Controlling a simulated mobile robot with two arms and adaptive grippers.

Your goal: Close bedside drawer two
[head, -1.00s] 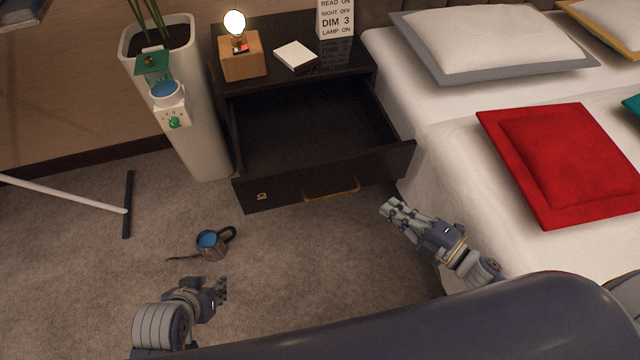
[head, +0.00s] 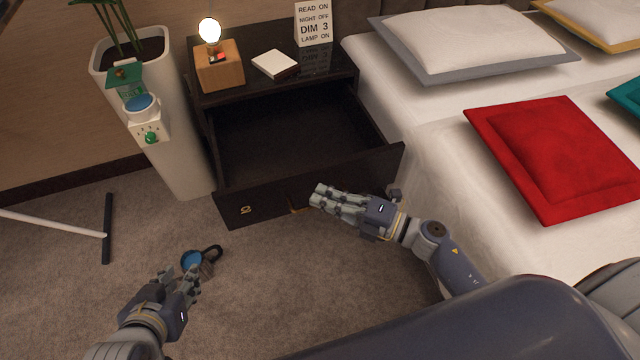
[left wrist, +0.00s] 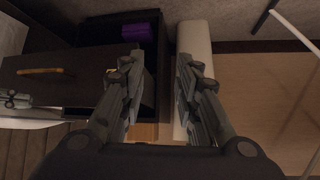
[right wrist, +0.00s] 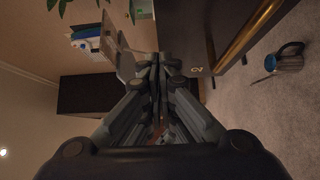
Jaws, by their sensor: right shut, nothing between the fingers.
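The dark bedside drawer (head: 250,205) stands pulled out from the black nightstand (head: 265,88); its inside looks empty in the head view. The drawer front carries a brass handle and a small gold mark. My right gripper (head: 318,197) is shut and empty, in front of the drawer front and covering most of the handle; I cannot tell whether it touches. In the right wrist view the gold handle (right wrist: 245,42) runs beside the shut fingers. My left gripper (head: 178,282) is low at the left, above the floor by the mug; in the left wrist view its fingers (left wrist: 157,75) are apart with nothing between.
A mug (head: 198,262) with a blue top is on the carpet below the drawer. A tall white planter (head: 180,165) stands left of the nightstand, and the bed (head: 440,150) is close on the right. A lamp (head: 218,65) and white box (head: 275,64) are on top.

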